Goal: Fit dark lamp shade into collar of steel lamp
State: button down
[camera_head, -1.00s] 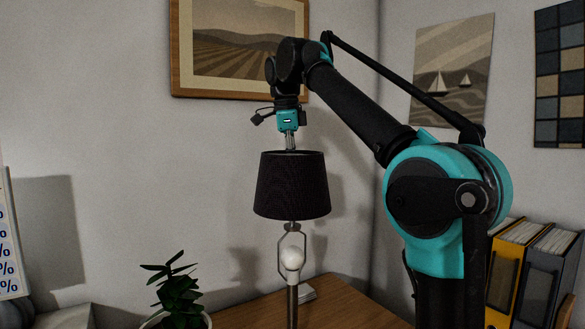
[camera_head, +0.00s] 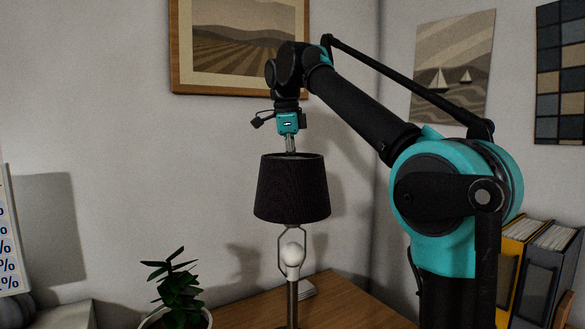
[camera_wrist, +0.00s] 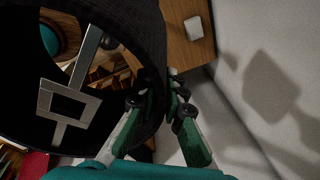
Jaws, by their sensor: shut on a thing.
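The dark lamp shade (camera_head: 291,190) hangs upright under my gripper (camera_head: 290,148), which is shut on its upper rim. In the wrist view the fingertips (camera_wrist: 168,98) pinch the dark shade wall (camera_wrist: 150,35). A pale metal crossbar with a square, open-centred fitting (camera_wrist: 84,58) spans the shade's opening there. The steel lamp (camera_head: 292,308) stands below the shade on the desk, with a white bulb (camera_head: 292,255) inside its wire harp (camera_head: 279,250). The top of the harp and the collar are hidden behind the shade's lower part. I cannot tell whether the fitting touches the collar.
A wooden desk (camera_head: 345,305) carries the lamp, a potted plant (camera_head: 178,290) at left and a small white block (camera_head: 306,289) behind. Binders (camera_head: 530,265) stand at right. A framed picture (camera_head: 235,45) hangs on the wall behind my gripper.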

notch_tip(320, 180, down, 15)
dwell(6.1)
jog(key=c, duration=1.5)
grip_release()
jog(key=shift+f, duration=0.1)
jog(key=shift+c, duration=0.2)
notch_tip(320, 180, up, 12)
jog(key=s+a, duration=0.1)
jog(key=shift+s, duration=0.35)
